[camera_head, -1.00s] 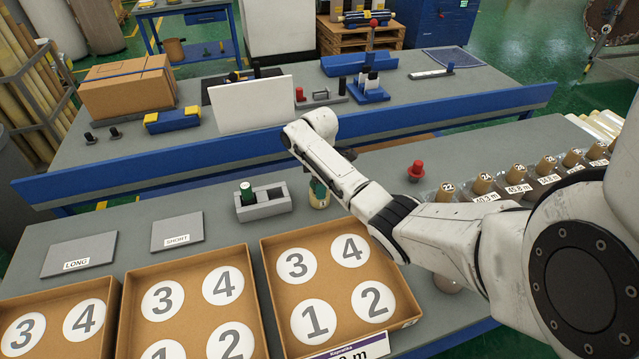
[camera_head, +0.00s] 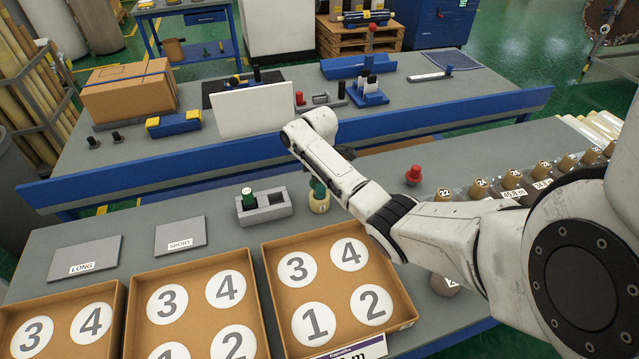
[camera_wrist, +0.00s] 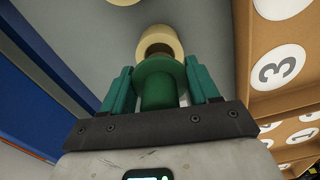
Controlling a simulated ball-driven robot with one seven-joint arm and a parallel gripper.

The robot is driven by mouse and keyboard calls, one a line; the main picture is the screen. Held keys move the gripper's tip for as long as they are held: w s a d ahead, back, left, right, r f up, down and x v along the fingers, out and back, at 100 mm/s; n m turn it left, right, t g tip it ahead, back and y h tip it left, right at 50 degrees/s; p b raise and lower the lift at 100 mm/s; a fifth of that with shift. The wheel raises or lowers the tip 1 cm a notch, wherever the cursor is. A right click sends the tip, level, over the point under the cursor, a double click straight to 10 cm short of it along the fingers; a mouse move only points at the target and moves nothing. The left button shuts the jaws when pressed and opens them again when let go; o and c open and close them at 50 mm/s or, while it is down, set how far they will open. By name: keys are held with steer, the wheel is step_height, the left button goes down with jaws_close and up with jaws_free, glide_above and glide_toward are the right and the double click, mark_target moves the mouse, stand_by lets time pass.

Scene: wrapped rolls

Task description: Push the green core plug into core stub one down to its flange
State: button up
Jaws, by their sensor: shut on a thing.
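My gripper (camera_wrist: 156,76) is shut on the green core plug (camera_wrist: 160,80), which sits between its two teal fingers in the wrist view. The cream core stub one (camera_wrist: 160,40) lies just beyond the plug's wide end, with part of its brown opening showing. In the head view the plug (camera_head: 318,189) appears right at the top of the upright stub (camera_head: 319,205), on the grey table. My arm hides part of this spot. I cannot tell whether the plug's end is inside the opening.
A grey two-pocket block (camera_head: 264,212) with another green-topped piece (camera_head: 247,196) stands just left of the stub. Numbered cardboard trays (camera_head: 265,290) lie in front. A red-topped piece (camera_head: 413,174) and several wrapped rolls (camera_head: 478,189) stand to the right.

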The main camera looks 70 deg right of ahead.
steer(key=shift+r+p, duration=0.55)
steer(key=shift+r, duration=1.15)
